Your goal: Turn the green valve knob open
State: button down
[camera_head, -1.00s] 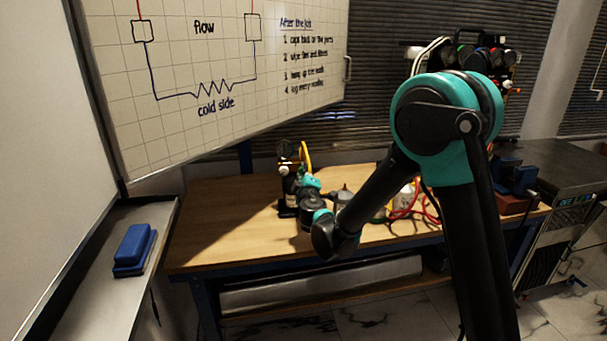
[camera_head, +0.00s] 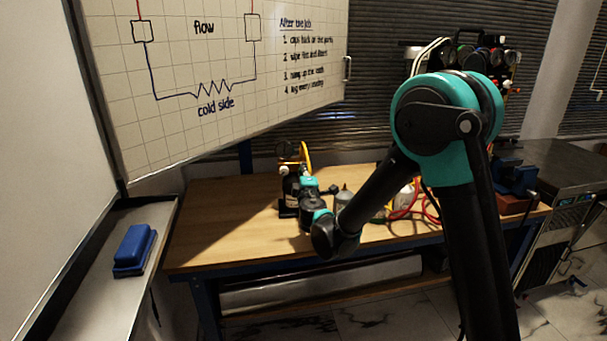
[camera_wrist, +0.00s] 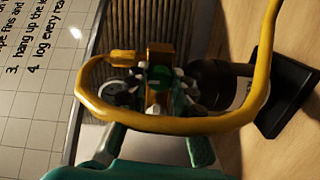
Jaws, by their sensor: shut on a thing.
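The green valve knob (camera_wrist: 160,77) shows in the wrist view as a round green face with a pale mark, in front of a brass valve body (camera_wrist: 159,53). My gripper (camera_wrist: 161,92) reaches it from below in that view, its fingertips closed on the knob's two sides. A yellow hose (camera_wrist: 170,124) loops across in front of the fingers and hides part of them. In the head view my gripper (camera_head: 304,183) is at the gauge rig (camera_head: 289,190) on the bench, and my wrist hides the knob.
The wooden bench (camera_head: 225,220) is clear left of the rig. A grey container (camera_head: 343,197) and red hoses (camera_head: 413,207) lie to the right. A whiteboard (camera_head: 220,70) stands behind on the left, with a blue eraser (camera_head: 134,248) on a ledge. A blue vise (camera_head: 513,178) is far right.

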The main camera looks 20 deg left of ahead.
jog(key=c, duration=1.3)
grip_release()
jog(key=v, duration=1.2)
